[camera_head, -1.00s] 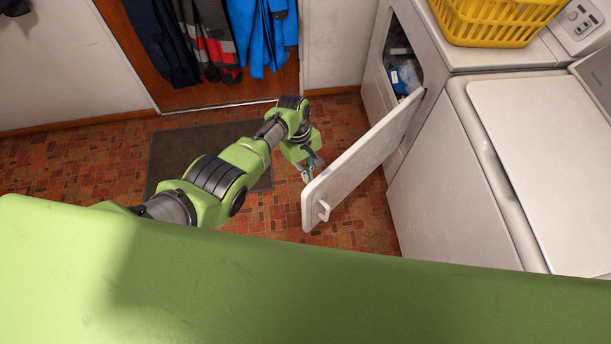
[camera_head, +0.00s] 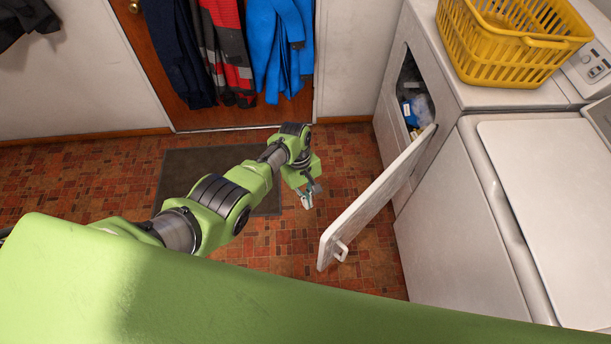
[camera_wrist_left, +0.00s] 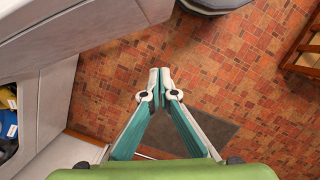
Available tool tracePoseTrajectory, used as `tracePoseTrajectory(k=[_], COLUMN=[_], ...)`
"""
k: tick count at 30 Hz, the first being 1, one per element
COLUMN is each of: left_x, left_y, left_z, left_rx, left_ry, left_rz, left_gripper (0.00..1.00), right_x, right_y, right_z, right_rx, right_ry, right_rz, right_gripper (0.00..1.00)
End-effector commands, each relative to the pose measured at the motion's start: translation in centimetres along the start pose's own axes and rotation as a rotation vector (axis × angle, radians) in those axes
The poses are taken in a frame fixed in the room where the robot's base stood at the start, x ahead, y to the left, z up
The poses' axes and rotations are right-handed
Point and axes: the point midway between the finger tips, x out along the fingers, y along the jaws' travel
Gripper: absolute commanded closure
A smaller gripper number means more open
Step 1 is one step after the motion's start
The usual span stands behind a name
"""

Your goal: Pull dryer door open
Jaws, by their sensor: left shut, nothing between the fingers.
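The white dryer door (camera_head: 378,197) stands wide open, swung out from the front of the dryer (camera_head: 388,112). A small handle (camera_head: 341,251) is on its free end. My left gripper (camera_head: 306,203) is shut and empty, low over the floor. It is left of the door, on its far side, with a visible gap between them. In the left wrist view the gripper's fingertips (camera_wrist_left: 160,76) meet over bare floor, and the door (camera_wrist_left: 85,35) spans the upper left. The dryer opening (camera_head: 414,92) shows blue and white items inside. My right gripper is not in view.
A white washer (camera_head: 450,215) stands beside the dryer. A yellow basket (camera_head: 510,60) sits on the dryer. A dark mat (camera_head: 195,170) lies before a brown door (camera_head: 135,70) with hanging clothes (camera_head: 275,50). The tiled floor around the gripper is clear.

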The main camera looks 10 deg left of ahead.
Motion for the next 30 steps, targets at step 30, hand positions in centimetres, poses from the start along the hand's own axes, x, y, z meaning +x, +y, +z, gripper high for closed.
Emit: tracePoseTrajectory(k=[30], left_x=[-6.5], left_y=[-1.8], left_z=[-0.1], left_rx=[0.025], left_ry=[0.010], left_rz=[-0.001], left_gripper=[1.00], right_x=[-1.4], right_y=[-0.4], right_z=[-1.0], right_rx=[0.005], right_ry=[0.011], right_rz=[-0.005], right_gripper=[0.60])
